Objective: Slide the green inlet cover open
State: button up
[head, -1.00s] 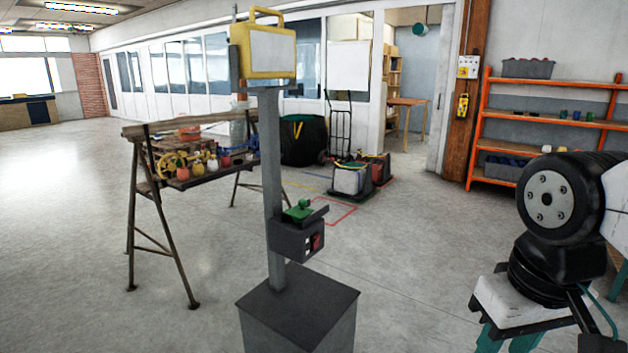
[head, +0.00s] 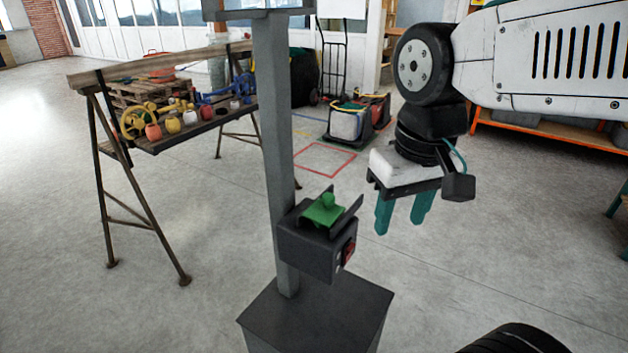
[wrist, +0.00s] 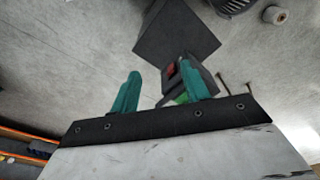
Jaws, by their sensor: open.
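The green inlet cover (head: 323,211), with a rounded knob on top, lies between two raised dark side plates on a dark box (head: 306,246). The box is fixed to a grey post and has a red part on its right face. My gripper (head: 402,226) is open and empty, its teal fingers pointing down. It hangs to the right of the cover, apart from it. In the wrist view, my gripper (wrist: 163,95) has its fingers spread, and the green cover (wrist: 182,97) shows partly behind the right finger.
The grey post (head: 275,140) rises from a dark pedestal (head: 318,315). A trestle table (head: 165,80) with colourful floats and pallets stands to the left. A hand truck and bins (head: 358,118) stand behind. An orange shelf (head: 540,133) is at the right. The floor between is open.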

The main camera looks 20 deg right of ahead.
jog(key=w+r, duration=0.2)
jog(key=w, duration=0.5)
jog(key=m+g, duration=0.1)
send_over(328, 195)
jog(key=shift+s+f, duration=0.15)
jog(key=shift+f, duration=0.8)
notch_tip(328, 195, down, 7)
jog(key=shift+f, duration=0.1)
grip_shut()
